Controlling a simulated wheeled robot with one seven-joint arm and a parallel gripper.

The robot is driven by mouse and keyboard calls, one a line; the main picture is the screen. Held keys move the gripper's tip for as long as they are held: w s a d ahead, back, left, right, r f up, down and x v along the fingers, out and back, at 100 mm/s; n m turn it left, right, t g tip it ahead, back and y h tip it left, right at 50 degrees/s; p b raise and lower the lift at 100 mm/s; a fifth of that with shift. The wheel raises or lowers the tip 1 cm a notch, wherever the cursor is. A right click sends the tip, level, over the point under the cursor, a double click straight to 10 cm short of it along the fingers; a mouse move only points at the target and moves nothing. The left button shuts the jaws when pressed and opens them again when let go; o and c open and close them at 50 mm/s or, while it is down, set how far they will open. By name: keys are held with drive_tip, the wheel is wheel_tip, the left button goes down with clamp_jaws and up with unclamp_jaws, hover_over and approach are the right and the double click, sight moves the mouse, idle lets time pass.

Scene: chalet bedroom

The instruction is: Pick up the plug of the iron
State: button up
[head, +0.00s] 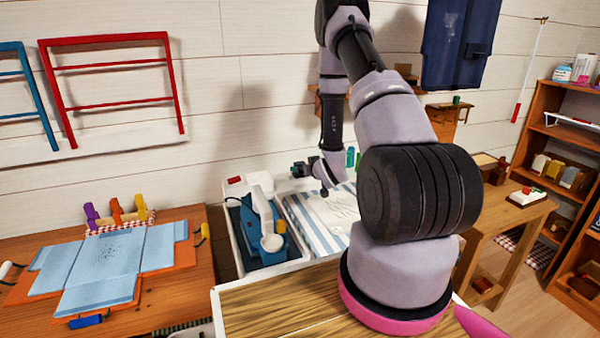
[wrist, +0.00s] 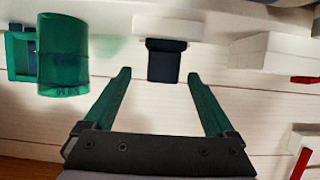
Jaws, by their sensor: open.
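In the wrist view, a small black block (wrist: 166,62) that looks like the plug sits just beyond my open fingertips, against a white piece. My gripper (wrist: 158,86) has two green fingers spread wide with an empty gap. In the head view, the blue and white iron (head: 262,222) stands on the left end of the ironing surface. My gripper (head: 304,168) is small and dark there, near the wall behind the board.
A translucent green cup-like thing (wrist: 62,60) is left of my fingers. A white box (wrist: 268,52) is on the right, with red parts nearby. A striped cloth (head: 312,222) lies beside the iron. A wooden table (head: 185,290) with a blue folded sheet (head: 100,265) stands left.

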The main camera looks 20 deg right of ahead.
drive_tip(key=x, duration=0.4)
drive_tip(key=shift+w+a+f, duration=0.1)
drive_tip(key=shift+w+a, duration=0.05)
drive_tip(key=shift+a, duration=0.05)
clamp_jaws()
